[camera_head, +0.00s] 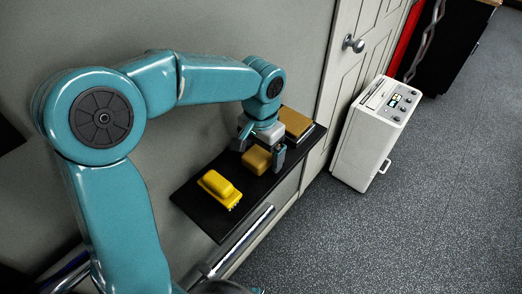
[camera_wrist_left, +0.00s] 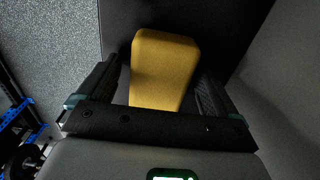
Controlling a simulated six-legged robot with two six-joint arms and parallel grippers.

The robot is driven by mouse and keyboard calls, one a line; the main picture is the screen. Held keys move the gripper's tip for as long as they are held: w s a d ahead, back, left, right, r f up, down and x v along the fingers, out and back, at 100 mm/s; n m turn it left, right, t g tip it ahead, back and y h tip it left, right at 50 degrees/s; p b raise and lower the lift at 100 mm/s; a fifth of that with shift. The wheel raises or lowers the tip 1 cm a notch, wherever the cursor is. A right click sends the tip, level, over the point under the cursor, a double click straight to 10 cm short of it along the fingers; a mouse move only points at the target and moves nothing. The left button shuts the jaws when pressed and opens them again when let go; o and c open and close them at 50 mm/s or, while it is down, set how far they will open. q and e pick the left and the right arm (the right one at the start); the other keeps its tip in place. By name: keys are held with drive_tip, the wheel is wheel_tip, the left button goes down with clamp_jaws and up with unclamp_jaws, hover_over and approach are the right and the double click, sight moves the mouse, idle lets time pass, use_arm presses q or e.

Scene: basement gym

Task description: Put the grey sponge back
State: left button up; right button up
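No plainly grey sponge shows; the sponge-like block (camera_head: 257,159) looks yellow-tan in both views. It is on or just above a black shelf (camera_head: 222,226), in the middle; I cannot tell if it touches. It also shows in the left wrist view as a yellow block (camera_wrist_left: 163,68). My left gripper (camera_head: 262,156) is over the block with one finger on each side. The left wrist view shows the fingers (camera_wrist_left: 160,92) apart, with gaps beside the block, so it looks open. My right gripper is not in view.
A yellow brush (camera_head: 219,190) lies on the shelf's near part. A tan-topped box (camera_head: 296,122) stands at its far end. A metal bar (camera_head: 243,240) runs below the front edge. A white appliance (camera_head: 372,135) stands on the floor beside a door (camera_head: 342,65). Floor to the right is clear.

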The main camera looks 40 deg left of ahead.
sight(261, 151)
use_arm(q)
drive_tip(key=shift+r, duration=0.3)
wheel_tip(261, 151, up, 12)
drive_tip(key=p, duration=0.1)
drive_tip(key=shift+f+p, duration=0.15)
drive_tip(key=shift+p, duration=0.2)
idle(0.4)
